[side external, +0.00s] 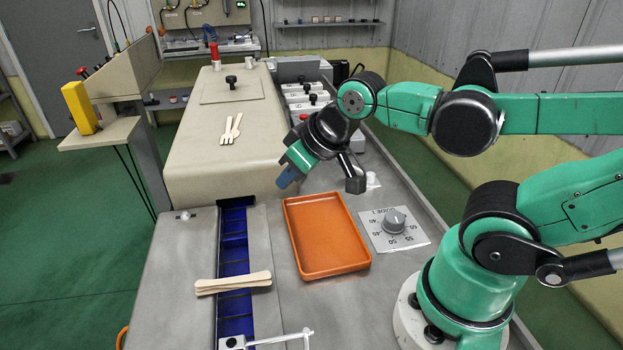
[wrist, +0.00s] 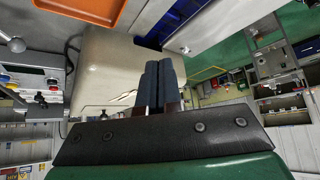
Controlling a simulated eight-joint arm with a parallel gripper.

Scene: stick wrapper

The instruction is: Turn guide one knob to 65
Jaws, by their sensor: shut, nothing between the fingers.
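The guide one knob (side external: 394,221) is a grey round dial with a pointer on a white scale plate (side external: 409,236) marked GUIDE 1, with numbers around it. It sits on the metal table to the right of the orange tray. The exact reading of the pointer is too small to tell. My gripper (side external: 287,177) is above the table, to the upper left of the knob and apart from it. In the wrist view my gripper (wrist: 161,85) has its two dark blue fingers together and holds nothing. The knob is not visible in the wrist view.
An orange tray (side external: 290,222) lies left of the knob. Wooden sticks (side external: 233,283) lie across a blue channel (side external: 233,240). A beige machine housing (side external: 190,160) with wooden cutlery (side external: 231,130) on top stands at the back left. The air above the knob looks clear.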

